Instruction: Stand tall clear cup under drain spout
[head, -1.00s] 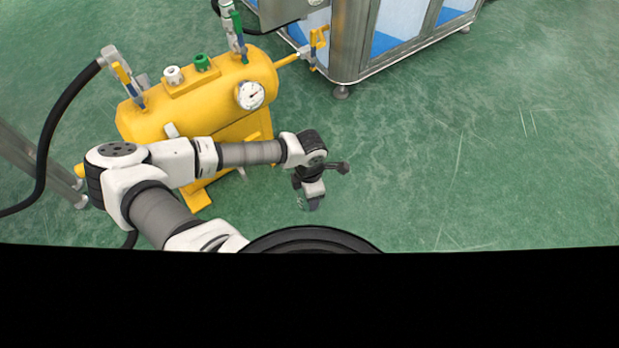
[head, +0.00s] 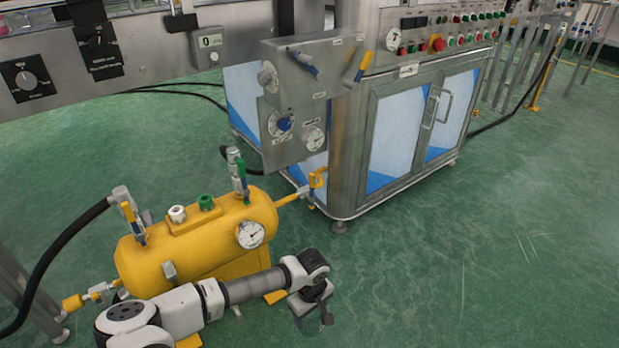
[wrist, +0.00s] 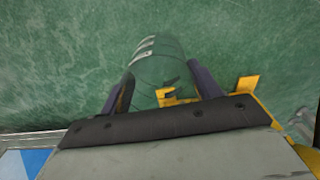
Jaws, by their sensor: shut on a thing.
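A clear cup (wrist: 158,58) shows in the wrist view between the two dark fingers of my gripper (wrist: 161,78). My gripper is shut on it, and the green floor shows through its wall. In the head view my gripper (head: 316,306) hangs low over the floor, right of the yellow tank (head: 190,262); the cup is only faintly visible there. A yellow pipe with a yellow-handled valve (head: 317,182) runs from the tank's right end to the steel cabinet. Another valve (head: 98,292) sits low at the tank's left end. I cannot tell which outlet is the drain spout.
The steel cabinet (head: 400,130) with a control panel stands behind and right of the tank. A black hose (head: 45,270) curves at the left beside a metal leg. The green floor (head: 500,270) at the right is clear.

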